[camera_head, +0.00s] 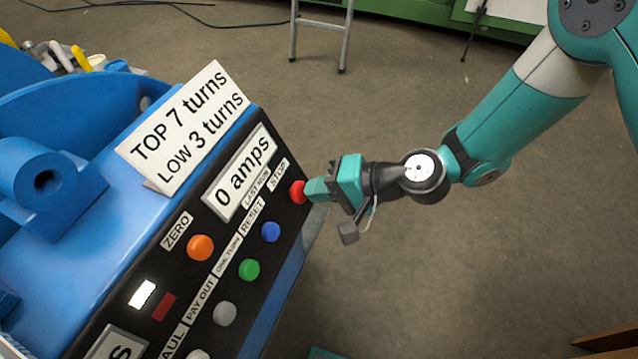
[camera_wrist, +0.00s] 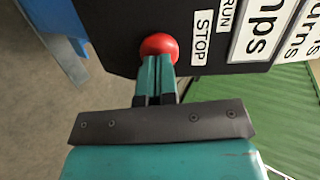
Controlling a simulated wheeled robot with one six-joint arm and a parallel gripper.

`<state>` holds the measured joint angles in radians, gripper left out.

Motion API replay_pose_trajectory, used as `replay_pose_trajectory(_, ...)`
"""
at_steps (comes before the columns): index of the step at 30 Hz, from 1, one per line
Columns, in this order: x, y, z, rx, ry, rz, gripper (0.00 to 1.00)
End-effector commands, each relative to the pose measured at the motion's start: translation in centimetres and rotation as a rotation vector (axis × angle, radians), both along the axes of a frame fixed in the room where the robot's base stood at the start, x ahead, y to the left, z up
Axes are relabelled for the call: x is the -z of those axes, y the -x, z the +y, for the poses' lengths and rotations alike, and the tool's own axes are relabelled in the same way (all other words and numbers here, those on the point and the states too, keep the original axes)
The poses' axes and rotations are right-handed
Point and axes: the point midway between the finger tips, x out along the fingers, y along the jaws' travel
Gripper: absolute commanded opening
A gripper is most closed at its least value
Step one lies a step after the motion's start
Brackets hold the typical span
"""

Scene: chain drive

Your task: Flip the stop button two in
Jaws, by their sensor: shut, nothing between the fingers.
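The red stop button (camera_head: 298,192) sits at the upper right end of the black control panel, beside its STOP label (camera_head: 278,173). My gripper (camera_head: 308,190) is shut and empty, with its fingertips right at the button in the head view. In the wrist view the red button (camera_wrist: 159,46) shows just beyond the tips of my shut gripper (camera_wrist: 157,60), which cover its lower part. The fingertips seem to touch the button, but I cannot tell how far it is pressed in.
Blue (camera_head: 270,232), green (camera_head: 249,269), orange (camera_head: 200,247) and grey (camera_head: 224,313) buttons sit on the same panel. A sign (camera_head: 187,126) stands on the blue machine (camera_head: 90,245). A ladder (camera_head: 343,40) stands behind. The floor right of the panel is clear.

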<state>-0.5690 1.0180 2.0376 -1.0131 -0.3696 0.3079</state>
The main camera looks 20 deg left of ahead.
Motion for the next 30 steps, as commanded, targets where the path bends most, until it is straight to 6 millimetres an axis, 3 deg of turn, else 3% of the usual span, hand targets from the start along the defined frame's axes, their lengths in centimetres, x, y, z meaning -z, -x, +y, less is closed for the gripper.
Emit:
replay_pose_trajectory(9,-3.7,-0.6,-6.4,0.003,-0.002,0.003,0.0)
replay_pose_trajectory(15,-5.3,-0.9,-9.3,0.0,-0.001,0.002,0.0)
replay_pose_trajectory(21,-5.9,-0.9,-10.3,-0.004,-0.001,0.002,0.0)
replay_pose_trajectory(30,-5.9,-0.9,-10.4,-0.005,-0.001,0.003,0.0)
